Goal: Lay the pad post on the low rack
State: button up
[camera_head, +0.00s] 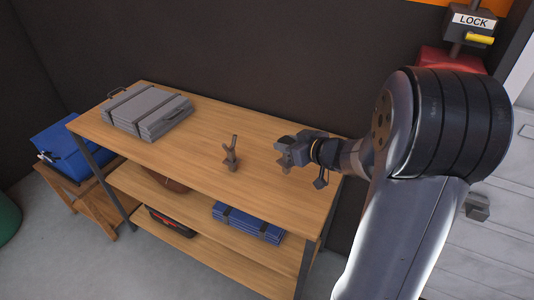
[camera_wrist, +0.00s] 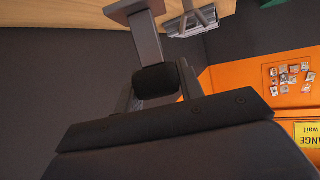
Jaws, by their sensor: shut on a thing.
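My gripper (camera_head: 289,152) is over the right part of the bench top in the head view, shut on the pad post. In the wrist view the post (camera_wrist: 147,40) is a grey bar with a flat plate at one end and a black pad (camera_wrist: 157,80) between my fingers (camera_wrist: 157,88). Only a small grey-brown part of it (camera_head: 284,158) shows in the head view; whether it touches the bench is unclear. A low wooden rack (camera_head: 60,186), lower than the bench, stands at the far left with a blue case (camera_head: 75,145) on it.
The wooden bench (camera_head: 255,125) carries a grey strapped case (camera_head: 150,112) and a small brown upright forked piece (camera_head: 231,155). Its shelves hold a blue case (camera_head: 248,222) and a red-black item (camera_head: 170,222). A dark wall stands behind; floor is clear in front.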

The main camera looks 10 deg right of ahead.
aim_at(287, 164)
notch_tip(287, 164, down, 8)
jog(key=shift+f+b, duration=0.1)
jog(key=shift+b, duration=0.45)
jog(key=shift+f, duration=0.1)
jog(key=o, duration=1.1)
jog(key=shift+c, duration=0.2)
jog(key=shift+r, duration=0.25)
jog(key=v, duration=1.2)
jog(key=shift+f, duration=0.1)
